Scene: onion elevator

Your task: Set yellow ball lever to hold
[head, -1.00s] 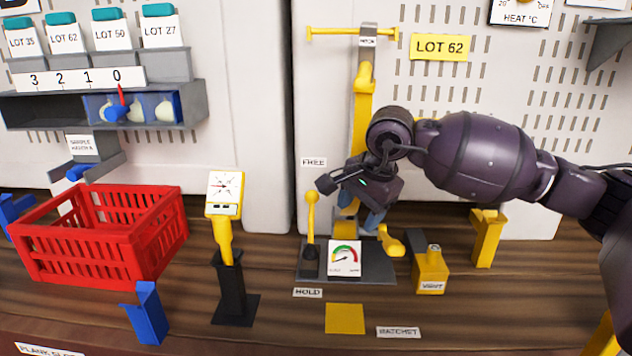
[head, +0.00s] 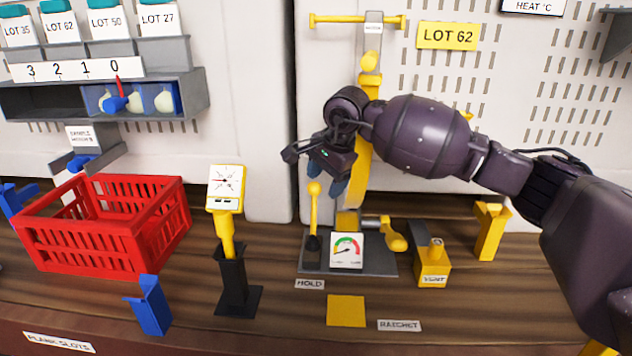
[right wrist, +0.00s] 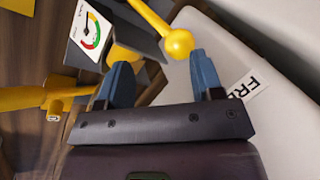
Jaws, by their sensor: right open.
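The yellow ball lever (head: 313,215) stands about upright on a dark grey base plate, behind the HOLD label (head: 310,284). My right gripper (head: 326,180) is open, just above and behind the lever's ball, with its blue fingers pointing down. In the right wrist view, the lever's yellow ball (right wrist: 178,43) lies near the open fingertips, closer to the right one. No grip on it shows. The FREE label (right wrist: 252,93) is partly visible there; in the head view it is hidden by my gripper. My left gripper is not in view.
A dial gauge (head: 347,249) and a yellow crank handle (head: 392,236) sit right of the lever. A yellow VENT block (head: 432,268) stands farther right. A yellow column (head: 359,160) rises behind my gripper. A red crate (head: 75,240) and a dial stand (head: 231,285) are left.

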